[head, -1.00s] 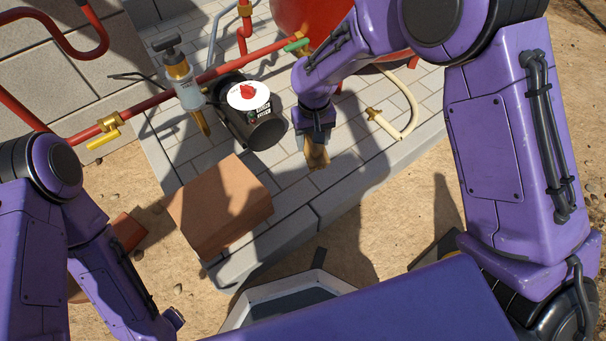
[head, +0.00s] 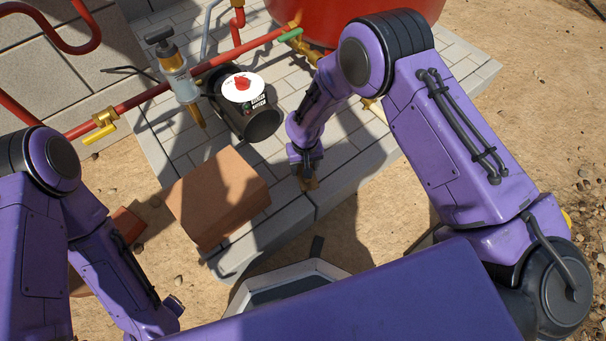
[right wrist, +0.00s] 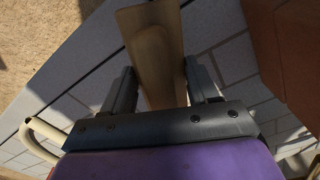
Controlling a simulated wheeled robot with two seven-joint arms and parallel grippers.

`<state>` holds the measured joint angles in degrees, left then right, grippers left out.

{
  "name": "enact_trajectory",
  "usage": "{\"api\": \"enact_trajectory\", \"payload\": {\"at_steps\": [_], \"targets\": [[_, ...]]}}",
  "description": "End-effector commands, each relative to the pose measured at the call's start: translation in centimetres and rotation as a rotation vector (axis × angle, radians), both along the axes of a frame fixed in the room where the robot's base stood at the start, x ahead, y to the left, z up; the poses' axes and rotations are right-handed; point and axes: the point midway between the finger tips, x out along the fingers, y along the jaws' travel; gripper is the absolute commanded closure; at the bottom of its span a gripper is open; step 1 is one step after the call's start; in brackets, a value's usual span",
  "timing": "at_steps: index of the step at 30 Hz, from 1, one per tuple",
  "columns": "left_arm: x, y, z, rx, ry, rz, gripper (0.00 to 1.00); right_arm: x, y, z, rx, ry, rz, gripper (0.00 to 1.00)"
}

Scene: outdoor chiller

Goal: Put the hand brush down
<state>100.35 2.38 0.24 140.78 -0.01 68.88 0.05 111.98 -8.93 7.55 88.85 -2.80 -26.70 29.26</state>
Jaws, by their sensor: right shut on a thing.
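My right gripper (head: 305,166) is over the pale paved plinth (head: 345,185), near its front edge. It is shut on the tan hand brush (head: 308,184), which shows only as a small piece below the fingers in the head view. In the right wrist view, the brush (right wrist: 154,50) lies between the two dark fingers of the gripper (right wrist: 161,85), its wide end beyond them. I cannot tell whether the brush touches the paving. My left gripper (head: 173,306) is at the lower left, mostly hidden, and its jaws are unclear.
A brown block (head: 218,195) stands left of my right gripper. Behind it are a black cylinder (head: 262,122) with a white disc and red knob, a grey-and-brass device (head: 178,75), red pipes (head: 147,94) and a red tank (head: 330,22).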

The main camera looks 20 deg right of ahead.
Motion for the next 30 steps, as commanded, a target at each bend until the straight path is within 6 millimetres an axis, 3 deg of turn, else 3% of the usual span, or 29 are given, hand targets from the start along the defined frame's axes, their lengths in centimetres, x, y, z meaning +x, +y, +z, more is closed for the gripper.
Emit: {"api": "enact_trajectory", "payload": {"at_steps": [4, 9, 11, 19, 20, 21, 22, 30], "targets": [[-0.1, -0.1, -1.0, -0.001, 0.001, 0.001, 0.40, 1.0, 0.0, -1.4, 0.000, -0.001, 0.000, 0.65], [-0.2, -0.2, -2.9, -0.004, 0.003, 0.003, 0.40, 1.0, 0.0, -4.4, 0.000, -0.001, 0.001, 0.65], [-0.3, -0.2, -2.7, -0.004, 0.004, 0.003, 0.40, 1.0, 0.0, -4.2, 0.000, -0.002, 0.001, 0.70], [-0.2, -0.2, -2.7, -0.005, 0.004, 0.003, 0.40, 1.0, 0.0, -4.4, 0.000, -0.001, 0.002, 0.69], [-0.2, -0.2, -2.6, -0.005, 0.004, 0.003, 0.40, 0.9, 0.0, -4.3, 0.000, 0.000, 0.002, 0.34], [-0.3, -0.2, -2.6, -0.005, 0.004, 0.003, 0.40, 0.9, 0.0, -4.3, 0.000, 0.000, 0.002, 0.21], [-0.3, -0.2, -2.6, -0.005, 0.004, 0.003, 0.40, 0.9, 0.0, -4.3, 0.000, 0.000, 0.002, 0.15], [-0.2, -0.2, -2.6, -0.005, 0.004, 0.003, 0.40, 0.9, 0.0, -4.2, 0.000, -0.001, 0.001, 0.15]]}}
